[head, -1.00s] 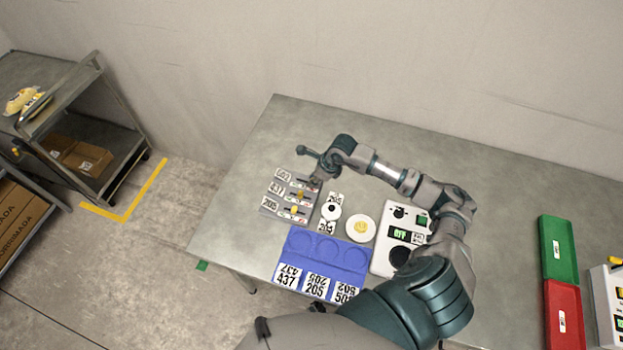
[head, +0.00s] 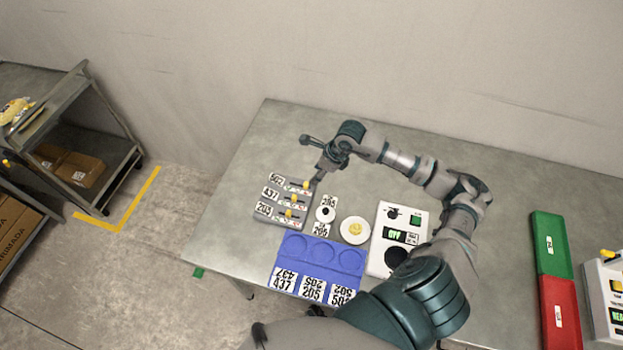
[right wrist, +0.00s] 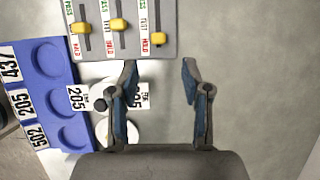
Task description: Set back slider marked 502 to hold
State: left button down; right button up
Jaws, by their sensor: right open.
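The slider panel (head: 268,211) lies on the table with rows marked 502, 437 and 205. The 502 slider's yellow knob (head: 306,185) is toward the right end of the top row. In the right wrist view this knob (right wrist: 160,37) sits at the near end of its slot, beside the HOLD word. The 437 knob (right wrist: 118,25) and 205 knob (right wrist: 80,28) sit nearer mid-slot. My right gripper (head: 318,179) is just right of the 502 row. In the wrist view the gripper (right wrist: 160,78) is open and empty, the knob just beyond its fingertips. My left gripper is out of view.
A blue tray (head: 283,257) with numbered cards lies in front of the panel. A white dish (head: 355,230) with a yellow item and a white control box (head: 382,227) stand to the right. Green (head: 550,245) and red (head: 562,315) trays are at the far right. The table behind is clear.

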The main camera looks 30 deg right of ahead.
jog(key=v, duration=0.4)
jog(key=shift+d, duration=0.1)
jog(key=shift+f, duration=0.1)
dwell(0.3)
